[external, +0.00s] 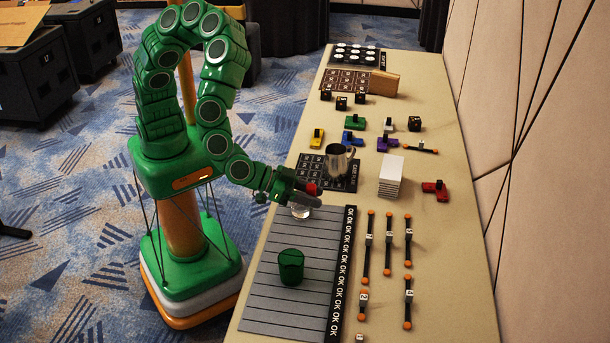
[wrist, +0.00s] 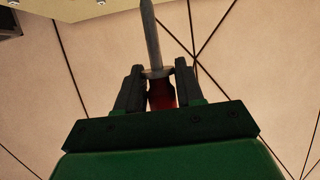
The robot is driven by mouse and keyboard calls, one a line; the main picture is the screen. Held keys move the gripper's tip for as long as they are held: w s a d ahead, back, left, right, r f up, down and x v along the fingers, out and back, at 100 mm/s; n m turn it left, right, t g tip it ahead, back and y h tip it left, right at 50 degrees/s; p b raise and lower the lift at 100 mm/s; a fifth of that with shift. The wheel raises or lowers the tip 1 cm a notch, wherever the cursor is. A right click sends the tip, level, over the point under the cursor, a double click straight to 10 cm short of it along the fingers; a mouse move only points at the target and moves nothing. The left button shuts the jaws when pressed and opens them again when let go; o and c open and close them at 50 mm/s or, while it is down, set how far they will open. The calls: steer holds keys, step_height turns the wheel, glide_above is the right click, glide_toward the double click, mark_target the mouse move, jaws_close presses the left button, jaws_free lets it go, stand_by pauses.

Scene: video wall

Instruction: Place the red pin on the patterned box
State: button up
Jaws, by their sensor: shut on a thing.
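My gripper (external: 309,193) is over the near left part of the table, above the upper end of the grey striped mat. It is shut on a red-handled pin with a metal shaft. The red part (external: 312,188) shows small in the external view. In the wrist view the red handle (wrist: 162,95) is between the two fingers (wrist: 159,70), and the shaft points up in the picture, away from the palm. No box is clearly the patterned one; small dark cubes with light marks (external: 341,102) stand at the far part, and another cube (external: 414,123) stands farther right.
A metal mug (external: 339,160) on a dark patterned mat stands just beyond my gripper. A clear glass (external: 300,210) is right under it, and a green cup (external: 291,267) stands nearer on the striped mat (external: 265,310). White stacked cards (external: 392,176) and orange-ended rods (external: 388,243) lie right.

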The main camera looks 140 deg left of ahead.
steer(key=s+a+r+n+g+y, duration=0.1)
steer(key=s+a+r+n+g, duration=0.15)
steer(key=s+a, duration=0.55)
steer(key=s+a+r+n+g+y, duration=0.1)
steer(key=s+a+n+g, duration=0.3)
steer(key=a, duration=0.9)
steer(key=s+a+r+n+g+y, duration=0.1)
steer(key=s+a+r+g, duration=0.1)
steer(key=s+a, duration=0.65)
glide_above(392, 167)
steer(key=shift+f, duration=4.8)
steer(key=shift+a+f, duration=0.1)
steer(key=shift+f, duration=1.45)
steer(key=shift+f, duration=0.1)
steer(key=o, duration=1.1)
steer(key=shift+c, duration=0.2)
